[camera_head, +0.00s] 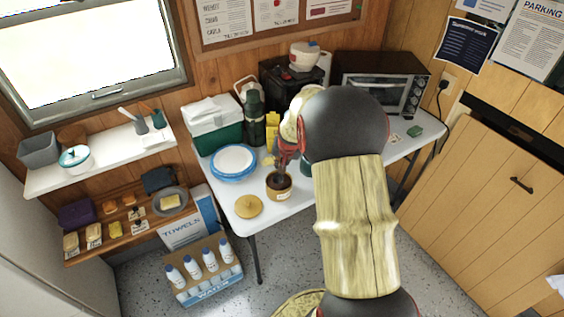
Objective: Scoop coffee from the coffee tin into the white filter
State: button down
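The coffee tin (279,195) stands open on the white table, brown with a pale label and dark inside. Its round tan lid (248,206) lies to the left, near the table's front edge. My gripper (285,160) points down just above and behind the tin's mouth. The fingers are small and partly covered by my arm, so I cannot tell whether they hold a scoop. A white rounded piece (304,55) sits on the black machine (290,80) at the back; I cannot tell whether it is the white filter. No scoop is clearly visible.
A blue-rimmed plate stack (233,163), green-and-white cooler (214,125), dark green flask (252,116) and yellow packet (272,127) stand left and behind. My arm hides the table's middle.

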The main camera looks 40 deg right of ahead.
jog(key=shift+s+a+f+b, duration=0.15)
jog(key=shift+f+b, duration=0.4)
jog(key=shift+f, duration=0.4)
jog(key=shift+s+a+f+b, duration=0.15)
jog(key=shift+f+b, duration=0.35)
jog(key=shift+f, duration=0.45)
jog(key=shift+f, duration=0.1)
jog(key=shift+w, duration=0.1)
